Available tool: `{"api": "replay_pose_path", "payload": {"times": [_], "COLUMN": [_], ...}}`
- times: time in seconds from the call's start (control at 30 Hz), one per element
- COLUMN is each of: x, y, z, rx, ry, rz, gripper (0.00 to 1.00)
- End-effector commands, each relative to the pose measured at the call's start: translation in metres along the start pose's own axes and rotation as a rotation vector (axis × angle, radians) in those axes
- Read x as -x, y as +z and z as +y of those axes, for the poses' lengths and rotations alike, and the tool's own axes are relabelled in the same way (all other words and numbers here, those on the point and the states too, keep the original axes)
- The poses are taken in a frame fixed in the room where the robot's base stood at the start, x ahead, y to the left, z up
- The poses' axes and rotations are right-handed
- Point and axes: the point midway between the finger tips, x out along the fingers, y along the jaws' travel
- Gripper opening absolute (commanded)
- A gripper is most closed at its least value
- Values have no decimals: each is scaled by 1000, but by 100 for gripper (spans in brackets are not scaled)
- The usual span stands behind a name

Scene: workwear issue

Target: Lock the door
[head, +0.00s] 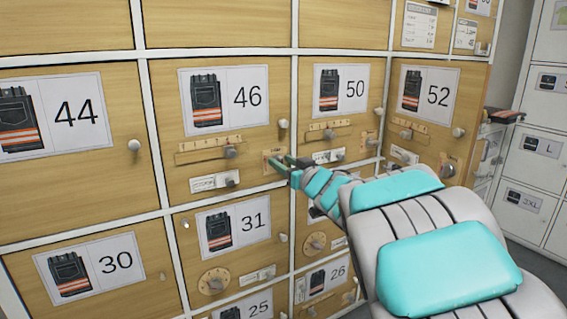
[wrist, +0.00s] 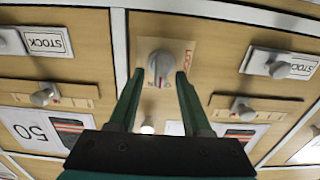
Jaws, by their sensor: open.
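The door marked 46 (head: 165,150) is a wooden locker door with a trousers picture; it looks flush in its white frame. At its right edge is a small lock plate (head: 268,156). In the upside-down wrist view, the plate carries a round grey lock knob (wrist: 160,62) with a red mark pointing down in the picture and red lettering (wrist: 188,62) at right. My gripper (head: 284,163) is open, its green fingertips (wrist: 159,73) on either side of the knob. I cannot tell whether they touch it. My gripper partly hides the lock in the head view.
Door 46 also has a slider (head: 230,152), a stock tag knob (head: 232,178) and a round pull (head: 283,124). Doors 44 (head: 125,100), 50 (head: 355,100) and 31 (head: 190,250) surround it. Door 52 (head: 465,90) is at right. White lockers (head: 535,170) stand farther right.

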Motion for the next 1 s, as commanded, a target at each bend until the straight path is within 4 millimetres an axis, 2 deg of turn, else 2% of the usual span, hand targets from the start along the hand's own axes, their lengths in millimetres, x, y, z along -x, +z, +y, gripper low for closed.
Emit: {"api": "replay_pose_path", "payload": {"times": [0.27, 0.7, 1.0], "x": [-2, -2, -2], "y": [-1, -1, -1], "z": [0, 0, 0], "rx": [0, 1, 2], "ry": [-1, -1, -1], "rz": [1, 1, 1], "gripper": [48, 0, 0]}}
